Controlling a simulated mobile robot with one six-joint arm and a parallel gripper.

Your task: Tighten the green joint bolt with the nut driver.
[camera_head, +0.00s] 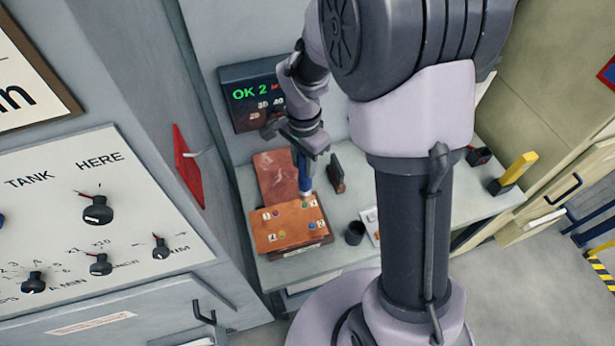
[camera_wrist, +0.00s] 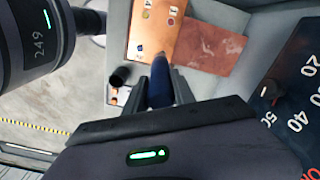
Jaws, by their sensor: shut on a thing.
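My gripper (camera_head: 304,150) is shut on the blue-handled nut driver (camera_head: 304,166), which points down at the copper-coloured joint plate (camera_head: 290,238). The driver also shows in the wrist view (camera_wrist: 160,88), between the two fingers. In the head view its pale tip is at or just above the green bolt (camera_head: 305,205), near the plate's upper right. I cannot tell whether the tip is seated on it. A blue bolt (camera_head: 311,226), a yellow bolt (camera_head: 281,234) and another bolt at the upper left (camera_head: 276,215) are also on the plate, beside small number labels.
A reddish slab (camera_head: 275,175) lies behind the plate. A yellow-handled item (camera_head: 518,168) lies farther right on the bench.

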